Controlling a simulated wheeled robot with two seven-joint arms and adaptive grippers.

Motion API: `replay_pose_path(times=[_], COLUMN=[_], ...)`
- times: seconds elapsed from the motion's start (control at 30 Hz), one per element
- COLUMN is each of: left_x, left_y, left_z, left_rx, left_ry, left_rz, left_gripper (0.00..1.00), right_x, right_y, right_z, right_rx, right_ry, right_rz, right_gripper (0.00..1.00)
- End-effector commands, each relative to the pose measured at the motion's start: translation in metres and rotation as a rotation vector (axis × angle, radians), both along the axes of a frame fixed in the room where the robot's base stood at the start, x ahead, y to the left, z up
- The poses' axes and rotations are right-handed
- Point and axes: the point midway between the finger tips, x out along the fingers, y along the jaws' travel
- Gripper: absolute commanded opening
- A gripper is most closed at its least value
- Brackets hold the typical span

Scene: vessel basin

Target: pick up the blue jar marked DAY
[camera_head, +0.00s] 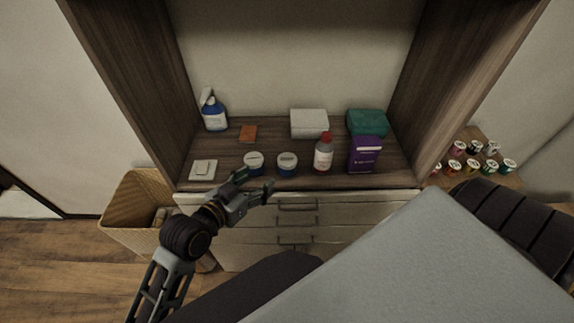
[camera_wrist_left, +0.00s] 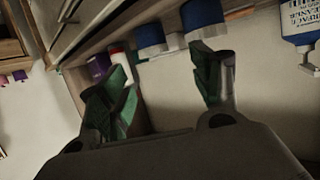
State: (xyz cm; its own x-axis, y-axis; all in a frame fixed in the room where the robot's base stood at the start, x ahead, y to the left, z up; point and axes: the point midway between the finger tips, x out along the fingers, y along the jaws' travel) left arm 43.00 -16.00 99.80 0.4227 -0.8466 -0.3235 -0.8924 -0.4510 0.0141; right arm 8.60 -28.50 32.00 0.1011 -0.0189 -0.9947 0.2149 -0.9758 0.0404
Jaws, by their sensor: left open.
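Two blue jars with white lids stand near the shelf's front edge, a left jar (camera_head: 253,163) and a right jar (camera_head: 287,165). Their markings are too small to read, so I cannot tell which says DAY. In the left wrist view one jar (camera_wrist_left: 150,38) shows between the fingers and the other (camera_wrist_left: 203,14) shows beyond the right finger, partly hidden by it. My left gripper (camera_head: 256,184) is open and empty, just in front of the shelf edge, below the jars in the picture. It also shows in the wrist view (camera_wrist_left: 162,68). My right gripper is not in view.
A red-capped bottle (camera_head: 323,155) and a purple box (camera_head: 364,155) stand right of the jars. Behind are a spray bottle (camera_head: 214,114), an orange packet (camera_head: 248,132), a white box (camera_head: 309,123) and a green box (camera_head: 368,121). Drawers with handles (camera_head: 297,207) lie below the shelf.

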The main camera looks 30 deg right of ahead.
Motion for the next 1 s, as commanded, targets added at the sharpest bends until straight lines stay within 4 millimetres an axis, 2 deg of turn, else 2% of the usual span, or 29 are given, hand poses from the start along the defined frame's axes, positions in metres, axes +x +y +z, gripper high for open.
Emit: replay_pose_path(times=[0.2, 0.67, 1.0], left_x=[-0.004, -0.003, 0.008], left_y=[-0.013, -0.016, -0.039], left_z=[0.004, 0.003, -0.004], left_rx=[-0.020, -0.022, -0.021], left_ry=[-0.024, -0.024, -0.025], left_rz=[-0.036, -0.036, -0.036], left_gripper=[0.64, 0.64, 0.64], right_x=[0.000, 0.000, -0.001], right_y=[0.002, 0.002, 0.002], right_z=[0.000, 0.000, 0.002], right_rx=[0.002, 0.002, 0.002], right_ry=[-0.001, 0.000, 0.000], right_rz=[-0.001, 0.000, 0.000], right_gripper=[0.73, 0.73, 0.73])
